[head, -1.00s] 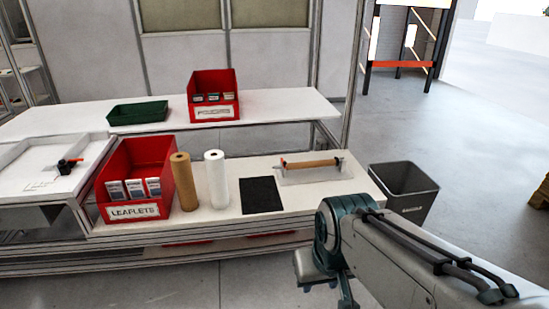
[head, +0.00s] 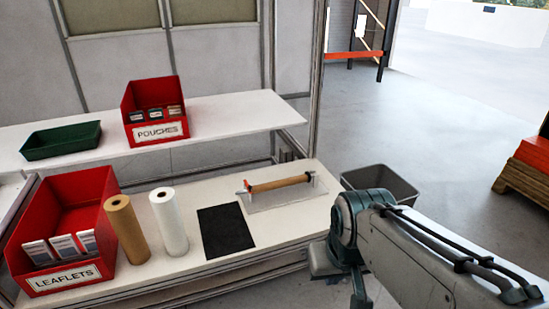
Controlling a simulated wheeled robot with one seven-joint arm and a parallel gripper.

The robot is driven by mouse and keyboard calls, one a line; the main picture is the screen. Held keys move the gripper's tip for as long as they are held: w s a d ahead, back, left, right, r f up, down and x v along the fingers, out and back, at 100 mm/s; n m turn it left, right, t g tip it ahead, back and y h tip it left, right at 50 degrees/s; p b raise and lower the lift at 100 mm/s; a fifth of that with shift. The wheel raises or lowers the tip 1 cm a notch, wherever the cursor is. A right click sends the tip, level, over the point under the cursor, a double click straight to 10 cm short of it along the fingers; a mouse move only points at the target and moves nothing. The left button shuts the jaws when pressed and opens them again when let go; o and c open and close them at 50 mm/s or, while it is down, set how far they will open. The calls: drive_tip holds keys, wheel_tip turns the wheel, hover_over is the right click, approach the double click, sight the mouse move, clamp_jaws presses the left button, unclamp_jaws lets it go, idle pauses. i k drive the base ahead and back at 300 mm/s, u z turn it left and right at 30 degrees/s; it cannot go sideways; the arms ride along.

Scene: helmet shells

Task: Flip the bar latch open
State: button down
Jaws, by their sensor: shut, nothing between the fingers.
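A wooden bar (head: 279,184) lies across a pale, flat plate (head: 275,202) on the right part of the front bench. Metal brackets hold the bar at its ends, and a small red piece (head: 246,185) shows at its left end. This is the only thing in view that looks like a bar latch; whether it is latched is too small to tell. My arm reaches in from the lower right, in front of the bench's right end. My gripper is not in view.
On the front bench (head: 270,230) stand a red LEAFLETS bin (head: 65,275), a brown roll (head: 126,230), a white roll (head: 168,222) and a black mat (head: 226,230). A red POUCHES bin (head: 158,131) and green tray (head: 62,141) are behind. A grey waste bin (head: 380,181) stands right of the bench.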

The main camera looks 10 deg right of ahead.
sight(249, 187)
drive_tip(key=i, duration=2.05)
drive_tip(key=u, duration=0.45)
